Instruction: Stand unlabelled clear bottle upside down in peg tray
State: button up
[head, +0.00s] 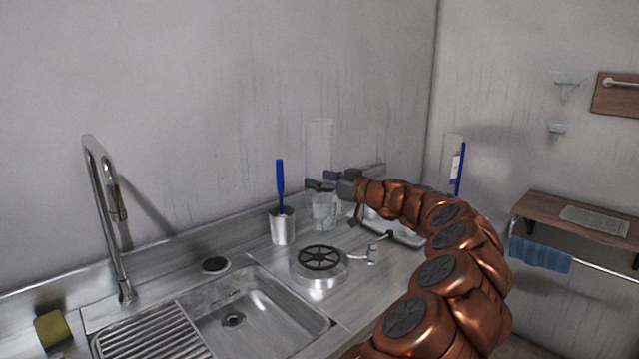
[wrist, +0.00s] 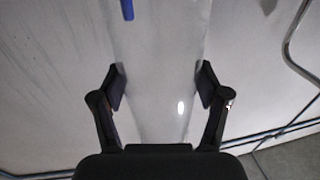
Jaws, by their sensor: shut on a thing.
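A clear bottle (head: 320,145) without a visible label stands tall near the back wall in the head view. My gripper (head: 322,185) is shut on it around its middle, reaching in from the right. In the wrist view the bottle (wrist: 160,90) fills the space between the two fingers (wrist: 162,88). The clear shape continues below the fingers near the counter; I cannot tell which end is up or whether it touches the counter. A metal tray (head: 408,236) lies behind my arm, mostly hidden; its pegs cannot be made out.
A round rinser (head: 320,258) with a black spoked top sits in front of the bottle. A metal cup (head: 282,228) holds a blue brush (head: 280,180). The sink (head: 260,315) and tap (head: 100,190) are left. Another clear bottle (head: 451,150) with a label stands right, behind my arm.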

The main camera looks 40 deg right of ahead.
aim_at(330, 203)
jog(key=shift+f+p, duration=0.45)
jog(key=shift+f, duration=2.65)
jog(key=shift+r, duration=0.15)
